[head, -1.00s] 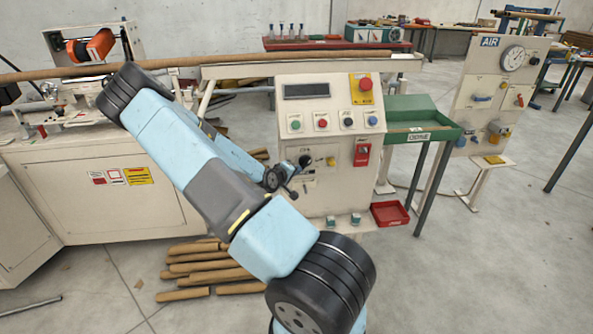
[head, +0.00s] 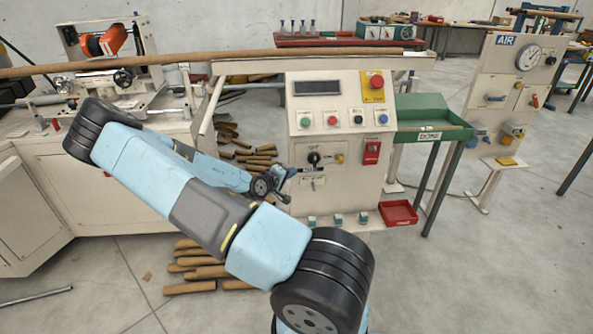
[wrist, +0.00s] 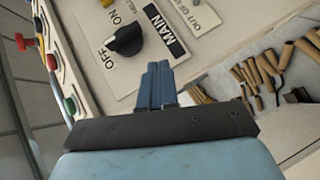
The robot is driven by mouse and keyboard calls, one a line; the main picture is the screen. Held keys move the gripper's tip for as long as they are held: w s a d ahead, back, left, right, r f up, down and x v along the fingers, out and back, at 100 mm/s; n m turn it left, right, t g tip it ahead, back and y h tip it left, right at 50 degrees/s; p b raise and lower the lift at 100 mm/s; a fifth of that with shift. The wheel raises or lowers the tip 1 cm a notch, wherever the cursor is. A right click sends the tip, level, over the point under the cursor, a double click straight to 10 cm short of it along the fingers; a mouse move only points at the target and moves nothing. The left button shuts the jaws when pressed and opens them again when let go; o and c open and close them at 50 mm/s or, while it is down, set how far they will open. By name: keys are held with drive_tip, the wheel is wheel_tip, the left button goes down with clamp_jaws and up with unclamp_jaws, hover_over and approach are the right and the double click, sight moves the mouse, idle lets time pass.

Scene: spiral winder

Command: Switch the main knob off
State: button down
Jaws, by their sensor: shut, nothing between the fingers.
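The main knob (head: 314,158) is a round black rotary switch on the lower front of the cream control panel (head: 334,105). In the wrist view the black knob (wrist: 124,41) sits beside the printed words ON and OFF and a black MAIN label (wrist: 166,35). I cannot tell surely which word its pointer faces. My gripper (head: 288,173) is below and left of the knob in the head view. In the wrist view its blue fingers (wrist: 158,70) are together and empty, apart from the knob, with the tips nearer the MAIN label.
The panel also carries a red emergency button (head: 376,82), several coloured push buttons and a red switch (head: 372,151). A green tray (head: 430,118) stands to the right, a red bin (head: 399,212) below it.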

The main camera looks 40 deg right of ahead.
drive_tip(key=s+a, duration=0.1)
drive_tip(key=a, duration=0.6)
drive_tip(key=shift+s+a, duration=0.15)
drive_tip(key=shift+s, duration=0.05)
idle(0.4)
